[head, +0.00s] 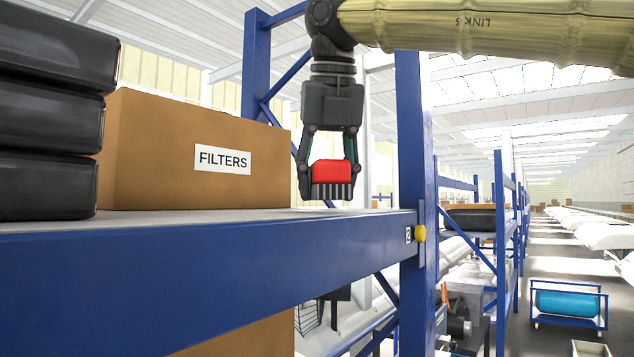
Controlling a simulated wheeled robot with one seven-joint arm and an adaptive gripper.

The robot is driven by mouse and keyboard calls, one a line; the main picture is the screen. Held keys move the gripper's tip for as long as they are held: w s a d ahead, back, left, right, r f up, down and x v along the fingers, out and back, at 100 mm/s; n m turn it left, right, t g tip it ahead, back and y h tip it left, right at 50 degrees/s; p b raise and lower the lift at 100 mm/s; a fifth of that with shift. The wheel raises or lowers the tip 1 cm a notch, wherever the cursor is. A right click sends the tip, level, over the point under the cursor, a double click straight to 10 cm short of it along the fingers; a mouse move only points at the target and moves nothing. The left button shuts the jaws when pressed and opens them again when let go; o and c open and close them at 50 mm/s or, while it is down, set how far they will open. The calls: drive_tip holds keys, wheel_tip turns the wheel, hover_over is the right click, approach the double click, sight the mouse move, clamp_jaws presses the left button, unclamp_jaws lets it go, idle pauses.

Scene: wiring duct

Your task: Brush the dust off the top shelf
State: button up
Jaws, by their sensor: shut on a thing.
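My gripper (328,182) points down from the arm at the upper right and is shut on a brush (332,174). The brush has a red block on top and dark bristles below. It hangs above or over the right end of the top shelf (220,258), a blue beam with a pale deck. The view is nearly edge-on, so I cannot tell if the bristles touch the deck. No dust can be made out on the thin strip of deck that shows.
A cardboard box (150,155) labelled FILTERS stands on the shelf left of my gripper. Stacked black cases (50,110) are at the far left. A blue rack upright (411,160) stands right of the brush. A blue cart (568,304) is on the aisle floor.

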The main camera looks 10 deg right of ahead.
drive_tip(key=shift+s+d, duration=0.2)
drive_tip(key=shift+s, duration=0.05)
drive_tip(key=shift+r+p, duration=2.35)
drive_tip(key=shift+r, duration=0.65)
drive_tip(key=shift+r, duration=0.1)
drive_tip(key=shift+r+p, duration=1.2)
drive_tip(key=shift+r, duration=0.25)
drive_tip(key=shift+f, duration=0.1)
